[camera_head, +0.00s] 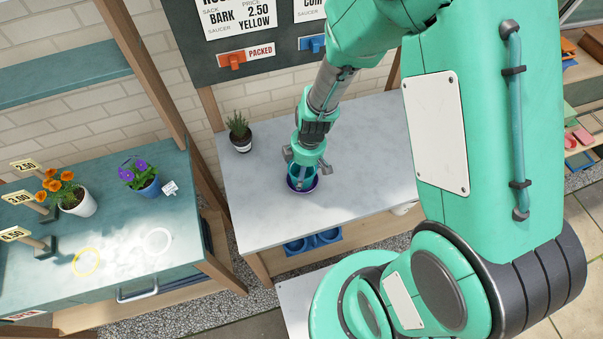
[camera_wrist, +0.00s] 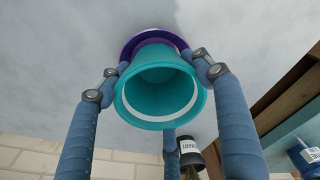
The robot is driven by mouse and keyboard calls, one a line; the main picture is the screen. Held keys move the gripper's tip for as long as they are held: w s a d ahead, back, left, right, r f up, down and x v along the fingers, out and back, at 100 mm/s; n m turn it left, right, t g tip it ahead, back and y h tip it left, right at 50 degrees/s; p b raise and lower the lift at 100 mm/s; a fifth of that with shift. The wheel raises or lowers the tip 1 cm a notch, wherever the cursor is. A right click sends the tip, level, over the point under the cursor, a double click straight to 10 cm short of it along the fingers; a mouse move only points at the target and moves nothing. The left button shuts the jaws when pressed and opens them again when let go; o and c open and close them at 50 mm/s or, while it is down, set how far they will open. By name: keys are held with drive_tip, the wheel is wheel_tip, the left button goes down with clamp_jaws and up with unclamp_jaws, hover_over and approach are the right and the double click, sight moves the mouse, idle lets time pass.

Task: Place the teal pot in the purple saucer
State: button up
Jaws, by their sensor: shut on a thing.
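The teal pot (camera_wrist: 160,92) is empty and its open mouth faces my wrist camera. The purple saucer (camera_wrist: 150,36) shows behind the pot's base in the wrist view. My gripper (camera_wrist: 160,90) is shut on the pot, with its blue fingers around the outside of the rim. In the head view, my gripper (camera_head: 302,166) points down over the grey-white table, and the purple saucer (camera_head: 304,188) shows directly below the pot. The pot's base is at the saucer, but I cannot tell whether it rests on its floor or is slightly above.
The table top (camera_head: 262,213) around the saucer is clear. A green bench (camera_head: 130,260) at left holds orange flowers (camera_head: 66,192) and a blue pot of purple flowers (camera_head: 145,181). Blue bins (camera_head: 312,242) sit below the table.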

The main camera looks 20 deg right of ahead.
drive_tip(key=shift+f, duration=0.3)
drive_tip(key=o, duration=1.2)
drive_tip(key=shift+r, duration=0.2)
drive_tip(key=r+p, duration=0.1)
drive_tip(key=r, duration=0.7)
drive_tip(key=d+r+p, duration=0.1)
drive_tip(key=r, duration=0.3)
drive_tip(key=shift+s+d+p, duration=0.1)
drive_tip(key=shift+s+p, duration=0.2)
drive_tip(key=shift+s, duration=0.05)
